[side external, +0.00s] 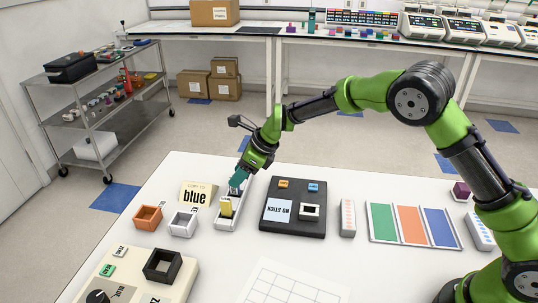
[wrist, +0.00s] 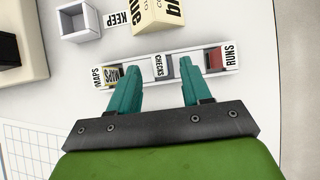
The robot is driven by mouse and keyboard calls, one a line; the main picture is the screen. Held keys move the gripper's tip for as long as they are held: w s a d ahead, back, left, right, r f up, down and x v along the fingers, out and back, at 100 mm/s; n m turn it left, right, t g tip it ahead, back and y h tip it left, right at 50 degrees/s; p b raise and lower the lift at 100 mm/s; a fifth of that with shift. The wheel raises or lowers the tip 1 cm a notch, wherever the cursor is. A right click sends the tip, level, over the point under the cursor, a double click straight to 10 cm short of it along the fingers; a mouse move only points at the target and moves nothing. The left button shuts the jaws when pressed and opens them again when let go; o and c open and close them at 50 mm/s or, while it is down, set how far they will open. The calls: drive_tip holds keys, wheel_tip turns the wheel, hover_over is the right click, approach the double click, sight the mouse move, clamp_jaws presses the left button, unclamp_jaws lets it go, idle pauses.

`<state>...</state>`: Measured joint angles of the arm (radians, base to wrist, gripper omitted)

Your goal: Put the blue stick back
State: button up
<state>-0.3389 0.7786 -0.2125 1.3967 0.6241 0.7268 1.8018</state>
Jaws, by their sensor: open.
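No blue stick can be made out for certain. A white tray (wrist: 140,70) with sections marked MAPS, CHECKS and RUNS lies under my gripper (wrist: 160,80). In the wrist view its MAPS end holds a yellow piece (wrist: 111,74) and its RUNS end a red piece (wrist: 213,59). A dark grey piece (wrist: 165,66) shows by the CHECKS label, between my fingertips. My gripper is open, its teal fingers on either side of the middle section; contact cannot be told. In the side view my gripper (side external: 238,180) is at the tray's far end, beyond the yellow piece (side external: 226,207).
A cream sign reading blue (side external: 196,194) stands left of the tray, with a white open box (side external: 182,223) and an orange one (side external: 148,217) nearby.

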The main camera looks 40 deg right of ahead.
drive_tip(key=s+d+r+n, duration=0.35)
drive_tip(key=s+r, duration=0.25)
drive_tip(key=r, duration=0.2)
drive_tip(key=s+d+r+n, duration=0.35)
drive_tip(key=s+r, duration=0.25)
drive_tip(key=r, duration=0.2)
drive_tip(key=s+d+n+t+h, duration=0.1)
drive_tip(key=s+d+n, duration=0.1)
drive_tip(key=s+n, duration=0.3)
drive_tip(key=s+d+r+n, duration=0.1)
drive_tip(key=s+d+n, duration=0.2)
drive_tip(key=s, duration=0.6)
drive_tip(key=s+d+n+t+h, duration=0.1)
drive_tip(key=s+d+n, duration=0.1)
drive_tip(key=s+n, duration=0.6)
drive_tip(key=shift+d+r+t+h, duration=0.15)
drive_tip(key=shift+d+t+h, duration=0.15)
drive_tip(key=shift+w, duration=0.1)
